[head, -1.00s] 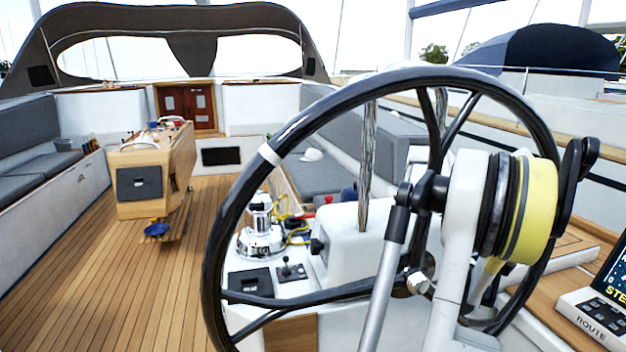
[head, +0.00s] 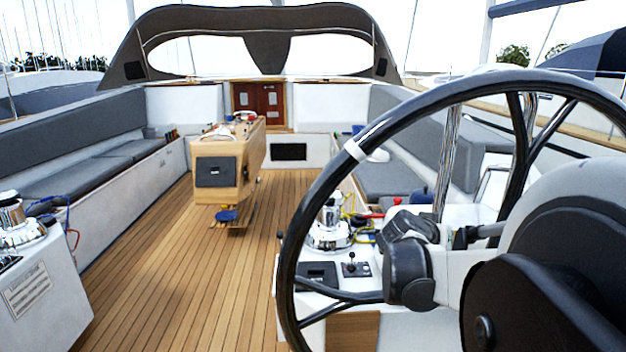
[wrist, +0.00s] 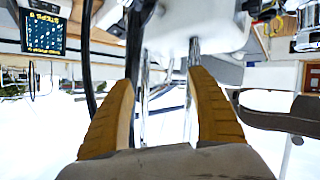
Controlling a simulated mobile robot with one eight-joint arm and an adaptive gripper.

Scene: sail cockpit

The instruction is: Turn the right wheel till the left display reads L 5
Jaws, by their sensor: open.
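The right wheel (head: 288,235) has a thick black rim and dark spokes and fills the right of the head view. A white band (head: 366,142) marks its upper left rim. My gripper (wrist: 161,78) shows in the wrist view with two tan fingers spread apart and nothing between them. In the head view my arm covers the wheel's lower right and hub, and I cannot make out the fingertips. A dark display (wrist: 43,32) shows upside down in the wrist view, its lettering too small to read. I cannot tell which display it is.
A wooden cockpit table (head: 222,172) stands mid-deck. A winch and control lever (head: 354,266) sit on the console behind the wheel. Another winch (head: 14,222) stands on a white console at the left. The teak floor (head: 180,275) between is clear.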

